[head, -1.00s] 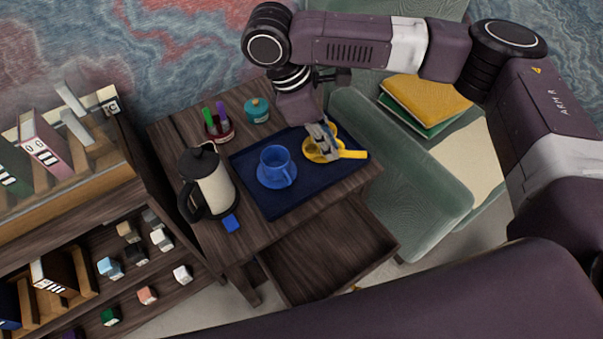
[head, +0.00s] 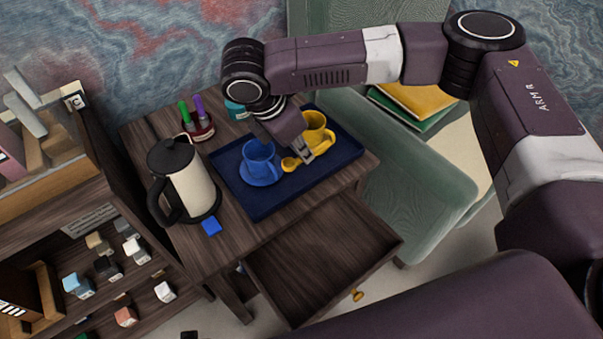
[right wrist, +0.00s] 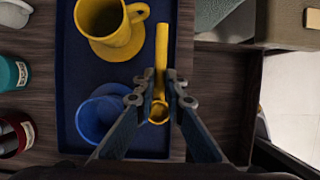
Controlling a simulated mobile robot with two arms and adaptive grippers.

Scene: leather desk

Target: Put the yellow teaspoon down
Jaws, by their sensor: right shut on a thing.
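My right gripper (head: 302,154) is shut on the yellow teaspoon (head: 290,164), between the blue cup (head: 258,160) and the yellow cup (head: 316,136). In the right wrist view, the gripper (right wrist: 159,92) holds the teaspoon (right wrist: 161,48) near its bowl, with the handle pointing up the picture. The spoon is over the dark blue tray (right wrist: 72,60), beside the yellow cup (right wrist: 104,20) and blue cup (right wrist: 100,116). I cannot tell whether the spoon touches the tray. My left gripper is not in view.
A cream and black jug (head: 190,182) and a blue block (head: 211,226) stand left of the tray. A pen holder (head: 198,130) and teal jar (head: 236,110) are behind. A drawer (head: 325,258) stands open in front.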

